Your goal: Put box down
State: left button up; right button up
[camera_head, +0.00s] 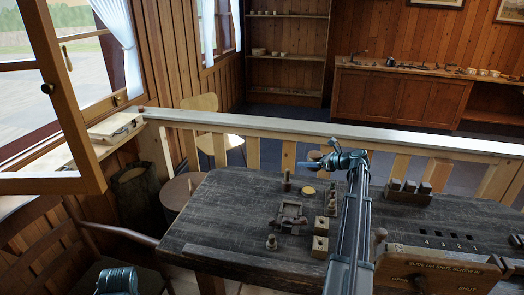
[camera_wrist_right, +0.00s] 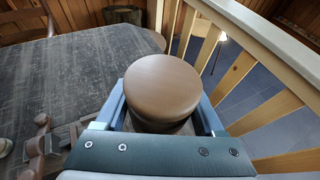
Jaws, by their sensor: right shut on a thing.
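A round brown box (camera_wrist_right: 162,88) with a smooth flat top fills the middle of the right wrist view. My right gripper (camera_wrist_right: 160,112) is shut on it, one blue-grey finger on each side. In the head view my right gripper (camera_head: 312,164) is held out over the far side of the dark wooden table (camera_head: 225,215), near the railing. The box is mostly hidden there, and its height above the table is hard to tell. My left gripper is out of view; only a teal part of my left arm shows at the bottom left.
A wooden railing (camera_head: 260,125) runs along the table's far side. A yellow disc (camera_head: 308,191), small wooden blocks (camera_head: 320,246) and a metal-fitted block (camera_head: 290,217) stand mid-table. A rack of blocks (camera_head: 408,190) is at the right. The table's left part is bare.

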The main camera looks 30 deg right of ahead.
jog(key=shift+m+t+h, duration=0.4)
jog(key=shift+m+h, duration=0.3)
jog(key=s+a+f+b, duration=0.1)
jog(key=a+f+b, duration=0.2)
jog(key=a, duration=0.8)
jog(key=s+a+f+b, duration=0.1)
jog(key=a+f+b, duration=0.2)
jog(key=a, duration=0.8)
jog(key=s+a+f+b, duration=0.1)
jog(key=a+f+b, duration=0.3)
jog(key=a, duration=0.7)
jog(key=shift+s+a+f, duration=0.1)
jog(key=shift+s+a, duration=0.2)
jog(key=shift+s, duration=0.05)
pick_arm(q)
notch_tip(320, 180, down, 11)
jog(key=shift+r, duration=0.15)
pick_arm(e)
jog(key=shift+w, duration=0.1)
